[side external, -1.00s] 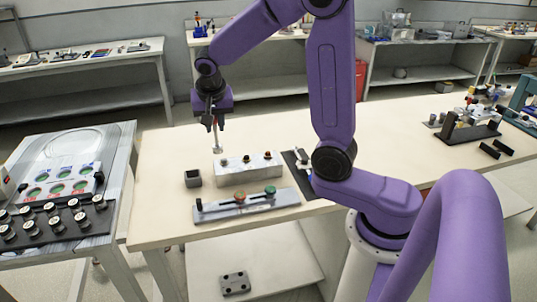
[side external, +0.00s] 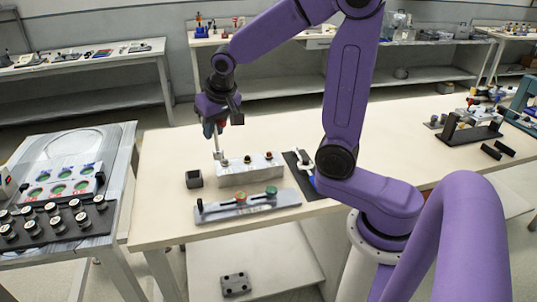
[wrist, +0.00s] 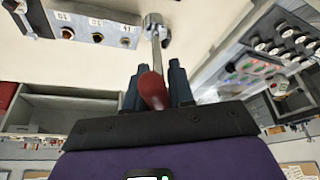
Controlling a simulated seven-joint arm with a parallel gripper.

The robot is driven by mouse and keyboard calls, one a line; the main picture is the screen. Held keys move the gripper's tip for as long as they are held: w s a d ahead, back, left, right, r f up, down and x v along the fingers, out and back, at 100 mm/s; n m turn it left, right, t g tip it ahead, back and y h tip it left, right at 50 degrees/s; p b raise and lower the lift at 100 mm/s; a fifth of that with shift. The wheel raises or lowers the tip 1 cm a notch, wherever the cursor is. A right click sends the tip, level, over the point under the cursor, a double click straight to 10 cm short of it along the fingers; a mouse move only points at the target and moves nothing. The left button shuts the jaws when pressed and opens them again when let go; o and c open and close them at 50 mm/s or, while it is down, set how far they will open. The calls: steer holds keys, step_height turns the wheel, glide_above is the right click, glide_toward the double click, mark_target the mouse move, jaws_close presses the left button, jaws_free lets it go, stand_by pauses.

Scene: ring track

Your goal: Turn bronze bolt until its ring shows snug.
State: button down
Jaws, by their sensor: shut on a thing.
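My gripper (side external: 217,130) is shut on the red handle (wrist: 153,90) of a wrench (side external: 217,147), between its dark fingertips (wrist: 155,72). The silver wrench head (wrist: 154,22) hangs near the left end of a grey block (side external: 250,174), by the leftmost bolt (side external: 224,162). In the wrist view it appears beside the end of the block (wrist: 95,15); I cannot tell whether it touches a bolt. Three dark-ringed bolts stand in a row, including a middle one (side external: 247,159) and a right one (side external: 269,156).
A grey rail fixture (side external: 247,206) with a red and a green knob lies in front of the block. A small dark open box (side external: 194,179) stands to its left. A black plate (side external: 298,163) is to the right. The table's left part is clear.

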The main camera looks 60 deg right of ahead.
steer(key=shift+s+d+f+m+g+h, duration=0.2)
steer(key=shift+d+f+m+g+h, duration=0.5)
steer(key=shift+d+f+m, duration=2.75)
steer(key=shift+s+d+f+m+g+h, duration=0.25)
steer(key=shift+d+f+m+g, duration=0.7)
steer(key=shift+d+m, duration=3)
steer(key=shift+s+d+f+m+g+h, duration=0.1)
steer(key=shift+d+f+m+g+h, duration=0.9)
steer(key=shift+d, duration=4.7)
steer(key=shift+m+y, duration=0.45)
steer(key=shift+m, duration=0.15)
steer(key=shift+f, duration=2)
